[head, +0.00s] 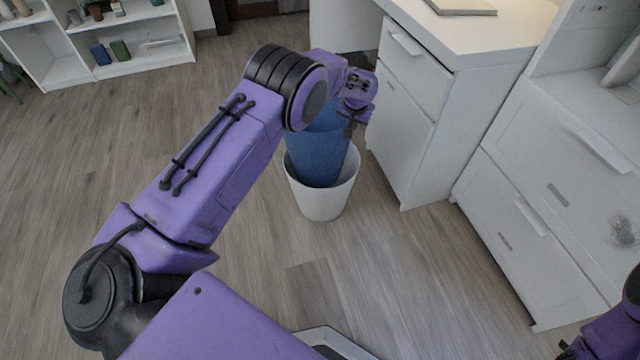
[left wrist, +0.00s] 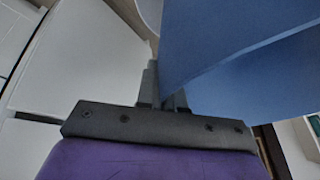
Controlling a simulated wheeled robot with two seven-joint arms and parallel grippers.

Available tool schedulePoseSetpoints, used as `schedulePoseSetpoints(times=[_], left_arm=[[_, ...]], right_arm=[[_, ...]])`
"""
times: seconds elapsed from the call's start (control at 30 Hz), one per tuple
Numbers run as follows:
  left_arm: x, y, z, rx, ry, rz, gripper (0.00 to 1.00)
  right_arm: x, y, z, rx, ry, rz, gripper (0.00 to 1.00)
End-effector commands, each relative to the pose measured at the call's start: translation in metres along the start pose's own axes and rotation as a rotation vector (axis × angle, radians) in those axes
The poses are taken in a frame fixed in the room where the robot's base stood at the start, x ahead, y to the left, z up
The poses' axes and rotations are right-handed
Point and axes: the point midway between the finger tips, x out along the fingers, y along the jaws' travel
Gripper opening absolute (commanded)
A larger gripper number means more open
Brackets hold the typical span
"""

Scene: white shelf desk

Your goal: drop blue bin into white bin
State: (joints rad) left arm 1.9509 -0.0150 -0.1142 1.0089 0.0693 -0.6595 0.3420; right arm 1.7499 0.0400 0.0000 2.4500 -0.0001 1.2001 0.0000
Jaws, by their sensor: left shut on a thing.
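The blue bin (head: 316,158) is upright, with its lower end over or inside the mouth of the white bin (head: 325,205); I cannot tell how deep it sits. The white bin stands on the floor beside the desk. My left gripper (head: 352,124) is shut on the blue bin's upper rim at its right side. My arm hides part of the blue bin's top. In the left wrist view the blue bin's wall (left wrist: 235,50) fills the upper right, beside the closed fingers (left wrist: 165,88). My right arm shows only at the lower right edge; its fingers cannot be made out.
A white desk with drawers (head: 408,128) stands close to the right of the bins. Another white drawer unit (head: 545,200) is further right. A low white shelf (head: 140,65) is at the back left. The wooden floor left of the bins is clear.

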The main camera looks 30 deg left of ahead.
Motion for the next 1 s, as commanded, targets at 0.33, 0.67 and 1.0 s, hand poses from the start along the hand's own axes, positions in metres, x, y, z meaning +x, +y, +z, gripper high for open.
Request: schedulePoseSetpoints(times=[0.33, 0.67, 1.0], left_arm=[[-0.002, -0.001, -0.001, -0.001, 0.000, -0.001, 0.37], [-0.025, -0.002, -0.003, -0.001, 0.002, 0.000, 0.37], [-0.098, -0.001, -0.002, -0.001, 0.000, 0.000, 0.37]], right_arm=[[-0.002, 0.000, -0.001, 0.000, 0.000, 0.000, 0.94], [-0.010, 0.001, -0.004, 0.000, 0.000, 0.000, 0.94], [-0.028, 0.003, -0.012, 0.000, 0.000, 0.000, 0.94]])
